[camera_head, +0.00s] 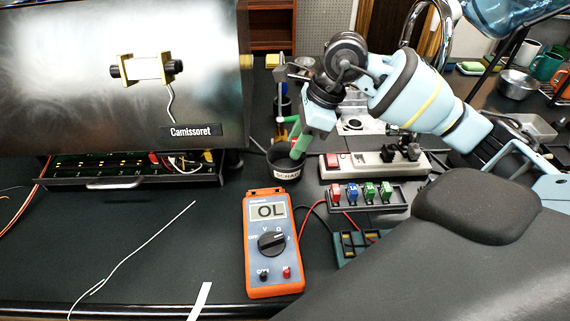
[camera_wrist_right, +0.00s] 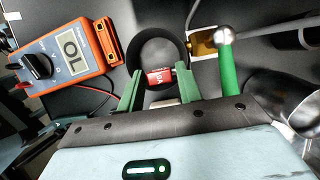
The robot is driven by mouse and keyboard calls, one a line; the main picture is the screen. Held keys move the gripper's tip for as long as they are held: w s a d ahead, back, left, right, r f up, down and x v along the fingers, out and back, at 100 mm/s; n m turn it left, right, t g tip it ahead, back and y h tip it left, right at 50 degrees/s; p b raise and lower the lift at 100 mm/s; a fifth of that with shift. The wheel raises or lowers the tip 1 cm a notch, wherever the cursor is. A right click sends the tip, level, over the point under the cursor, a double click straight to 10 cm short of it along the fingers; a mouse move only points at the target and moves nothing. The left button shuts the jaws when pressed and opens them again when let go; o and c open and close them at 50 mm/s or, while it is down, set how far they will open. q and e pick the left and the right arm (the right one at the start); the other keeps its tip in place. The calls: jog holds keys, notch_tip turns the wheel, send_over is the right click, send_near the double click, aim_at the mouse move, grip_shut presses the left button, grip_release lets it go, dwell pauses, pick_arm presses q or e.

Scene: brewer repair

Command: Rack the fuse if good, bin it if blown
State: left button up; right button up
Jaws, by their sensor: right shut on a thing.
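My right gripper (camera_head: 298,148) points down at the mouth of a round black bin (camera_head: 285,172) whose label is partly legible as scrap. In the right wrist view its green fingers (camera_wrist_right: 160,88) are shut on a small red fuse (camera_wrist_right: 158,76), held over the bin's opening (camera_wrist_right: 142,46). A black rack (camera_head: 396,207) right of the bin holds red, blue and green fuses. My left gripper is not in view.
A power strip (camera_head: 370,172) lies behind the rack. A teal test block (camera_head: 348,248) with leads lies in front of it. The brewer (camera_head: 90,110) with an open fuse drawer (camera_head: 115,183) stands left.

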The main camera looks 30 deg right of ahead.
jog(key=o, duration=1)
jog(key=shift+o, duration=0.2)
jog(key=v, duration=0.8)
jog(key=shift+f, duration=0.1)
